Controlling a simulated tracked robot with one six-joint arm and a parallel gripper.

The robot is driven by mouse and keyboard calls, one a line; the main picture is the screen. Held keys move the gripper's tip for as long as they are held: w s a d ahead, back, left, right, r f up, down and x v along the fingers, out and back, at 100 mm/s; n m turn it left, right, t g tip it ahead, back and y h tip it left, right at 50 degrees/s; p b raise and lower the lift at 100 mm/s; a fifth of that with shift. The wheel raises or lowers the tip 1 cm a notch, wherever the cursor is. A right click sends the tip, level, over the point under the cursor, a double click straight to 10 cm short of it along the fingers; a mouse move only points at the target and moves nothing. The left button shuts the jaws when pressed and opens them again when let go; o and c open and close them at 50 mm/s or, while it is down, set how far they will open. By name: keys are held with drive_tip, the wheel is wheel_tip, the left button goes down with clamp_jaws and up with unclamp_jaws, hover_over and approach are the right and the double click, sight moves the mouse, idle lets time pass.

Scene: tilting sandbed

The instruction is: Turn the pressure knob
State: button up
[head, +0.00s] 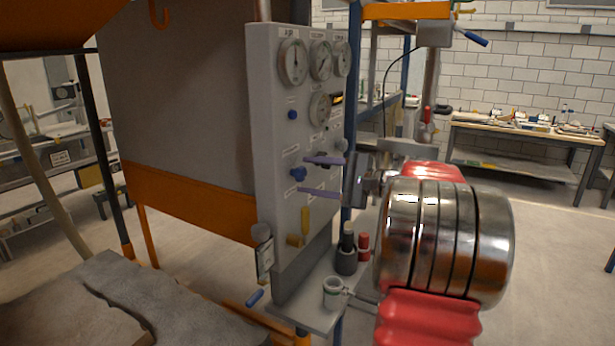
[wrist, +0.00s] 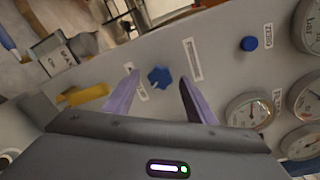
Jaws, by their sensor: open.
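A blue star-shaped knob (head: 298,174) sits on the grey gauge panel (head: 270,205); it also shows in the wrist view (wrist: 159,78). The label beside it is too small to read, so I cannot confirm that it is the pressure knob. My gripper (head: 306,175) is open, its two purple fingers pointing at the panel, one above and one below this knob. In the wrist view the knob appears between the fingertips, with clear space on both sides. I cannot tell how far the tips are from the panel, and I see no contact.
A small round blue knob (head: 292,115) is higher on the panel, below several dial gauges (head: 293,62). A yellow lever (head: 305,220) is below my gripper. A shelf (head: 312,308) at the panel's foot holds a white cup (head: 334,293) and a dark container (head: 346,260).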

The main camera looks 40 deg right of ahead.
drive_tip(key=f+v, duration=0.1)
drive_tip(key=v, duration=1.1)
drive_tip(key=shift+r, duration=0.35)
drive_tip(key=shift+d, duration=0.15)
wheel_tip(320, 180, down, 12)
drive_tip(key=s+a+g+h, duration=0.2)
drive_tip(key=g, duration=0.2)
drive_tip(key=s+a+f+n+g, duration=0.2)
drive_tip(key=a+f+n+g, duration=0.3)
drive_tip(key=a, duration=0.6)
drive_tip(key=s+a+n+h, duration=0.1)
drive_tip(key=s+a+n, duration=0.1)
drive_tip(key=a+n, duration=0.3)
drive_tip(key=s+a+n+h, duration=0.1)
drive_tip(key=s+a+n, duration=0.2)
drive_tip(key=a, duration=1.1)
drive_tip(key=s+a+n+g+h, duration=0.1)
drive_tip(key=s+a+n+h, duration=0.1)
drive_tip(key=a+n, duration=0.4)
drive_tip(key=s+a, duration=0.1)
drive_tip(key=a, duration=0.3)
drive_tip(key=shift+n, duration=0.4)
